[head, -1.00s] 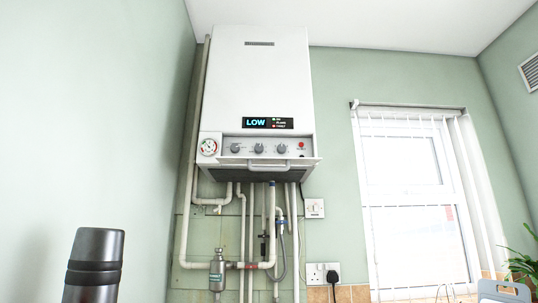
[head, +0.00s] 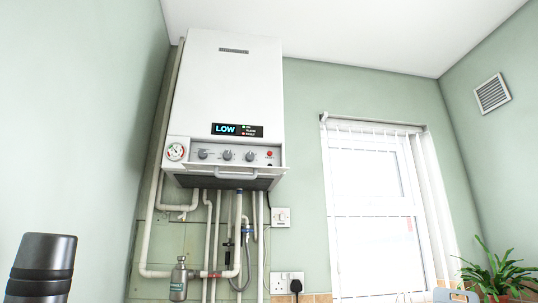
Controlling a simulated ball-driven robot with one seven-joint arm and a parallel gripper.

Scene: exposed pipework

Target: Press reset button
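A white wall boiler (head: 232,80) hangs high at the left of centre in the head view. Its dark display (head: 237,130) reads LOW in blue, with small indicator lights beside it. The control strip below carries three grey knobs (head: 227,155) and, at its right end, a small red button (head: 269,154). A round pressure gauge (head: 176,151) sits at the strip's left end. A dark cylindrical part of my own arm shows at the lower left, well apart from the boiler. My gripper is not in view.
Pale pipes (head: 209,235) run down the wall below the boiler, with a grey metal canister (head: 179,279) among them. A switch (head: 281,217) and a socket with a black plug (head: 295,286) are to the right. A window (head: 379,210) and a plant (head: 496,268) stand further right.

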